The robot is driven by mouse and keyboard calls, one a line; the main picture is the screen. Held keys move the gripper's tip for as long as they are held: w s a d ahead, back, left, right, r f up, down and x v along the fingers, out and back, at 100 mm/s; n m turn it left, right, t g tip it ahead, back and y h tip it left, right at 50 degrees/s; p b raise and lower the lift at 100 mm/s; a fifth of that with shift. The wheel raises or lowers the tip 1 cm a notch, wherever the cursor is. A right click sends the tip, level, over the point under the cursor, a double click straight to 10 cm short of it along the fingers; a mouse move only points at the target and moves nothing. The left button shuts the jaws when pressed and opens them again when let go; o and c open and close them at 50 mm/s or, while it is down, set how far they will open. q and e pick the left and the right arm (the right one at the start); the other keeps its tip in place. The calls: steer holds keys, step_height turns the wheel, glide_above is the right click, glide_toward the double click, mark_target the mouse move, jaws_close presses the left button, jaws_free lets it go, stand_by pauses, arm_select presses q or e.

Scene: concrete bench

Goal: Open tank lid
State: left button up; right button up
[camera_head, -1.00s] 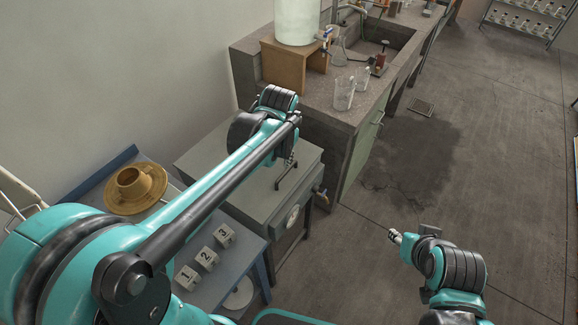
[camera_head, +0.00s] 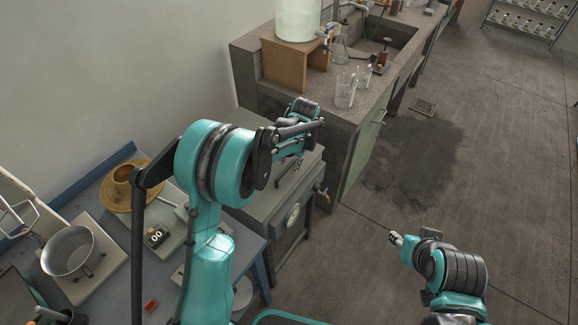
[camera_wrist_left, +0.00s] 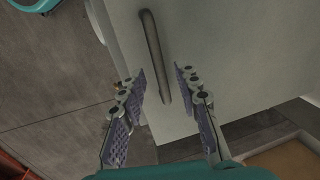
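The grey box-shaped tank (camera_head: 301,222) stands against the left end of the stone bench. Its flat lid (camera_head: 262,205) lies closed on top and is partly hidden by my left arm. The dark bar handle (camera_wrist_left: 153,55) on the lid shows in the left wrist view. My left gripper (camera_wrist_left: 161,73) is open over the lid, with the lower part of the handle between its spread fingers. No clear grip on the handle shows. In the head view the left wrist is above the lid. My right gripper (camera_head: 397,238) is over the floor at right, too small to read.
The stone bench (camera_head: 345,117) carries beakers (camera_head: 345,90) and a large vessel (camera_head: 297,18).

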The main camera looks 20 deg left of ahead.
arm_select(q)
steer(key=shift+a+f, duration=0.1)
steer(key=shift+f, duration=0.3)
jaws_close()
steer(key=shift+r, duration=0.1)
